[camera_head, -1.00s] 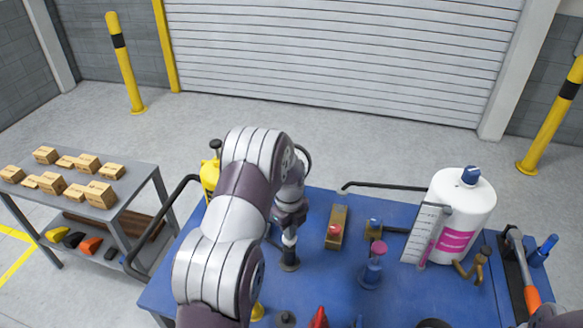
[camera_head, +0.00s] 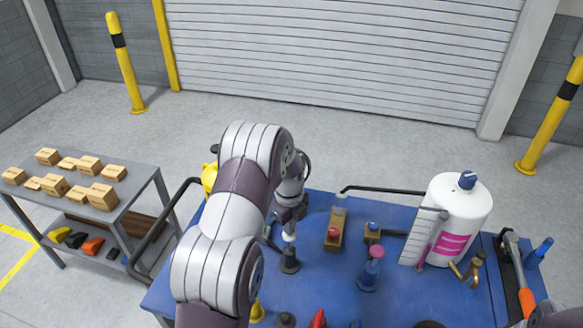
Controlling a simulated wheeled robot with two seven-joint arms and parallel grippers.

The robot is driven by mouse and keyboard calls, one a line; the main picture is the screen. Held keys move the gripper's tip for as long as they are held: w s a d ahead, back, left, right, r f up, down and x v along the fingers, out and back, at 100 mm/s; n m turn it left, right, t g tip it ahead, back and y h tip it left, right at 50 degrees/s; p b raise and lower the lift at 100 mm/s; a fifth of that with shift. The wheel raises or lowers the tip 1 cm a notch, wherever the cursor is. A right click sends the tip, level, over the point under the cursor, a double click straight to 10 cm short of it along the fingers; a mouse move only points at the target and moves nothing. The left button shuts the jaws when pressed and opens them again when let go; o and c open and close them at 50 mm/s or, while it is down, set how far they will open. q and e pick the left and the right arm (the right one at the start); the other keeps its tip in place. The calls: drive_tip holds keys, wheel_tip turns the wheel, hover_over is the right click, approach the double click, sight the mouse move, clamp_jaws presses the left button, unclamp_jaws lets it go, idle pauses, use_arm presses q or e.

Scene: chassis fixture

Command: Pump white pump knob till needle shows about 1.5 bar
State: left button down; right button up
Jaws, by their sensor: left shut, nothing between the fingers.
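A white pump knob (camera_head: 289,237) sits on a dark upright pump (camera_head: 290,261) on the blue table. My left gripper (camera_head: 291,222) is shut and empty, pointing down just above the knob. I cannot tell whether its tips touch the knob. I can make out no gauge face or needle in this view; my left arm covers part of the table. My right gripper is not in view.
The blue table (camera_head: 325,283) also bears a red-button block (camera_head: 334,232), a pink-knobbed pump (camera_head: 371,269) and a large white bottle (camera_head: 462,210). A yellow object (camera_head: 209,178) is partly behind my arm. A grey cart (camera_head: 137,190) with boxes stands left.

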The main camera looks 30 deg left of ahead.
sight(289, 237)
use_arm(q)
drive_tip(key=shift+s+f+b, duration=0.1)
drive_tip(key=shift+f+b, duration=1.45)
drive_tip(key=shift+f, duration=0.85)
wheel_tip(289, 237, up, 5)
drive_tip(key=p, duration=0.4)
drive_tip(key=shift+f, duration=0.15)
wheel_tip(289, 237, down, 5)
drive_tip(key=b, duration=0.4)
wheel_tip(289, 237, up, 5)
drive_tip(key=p, duration=0.4)
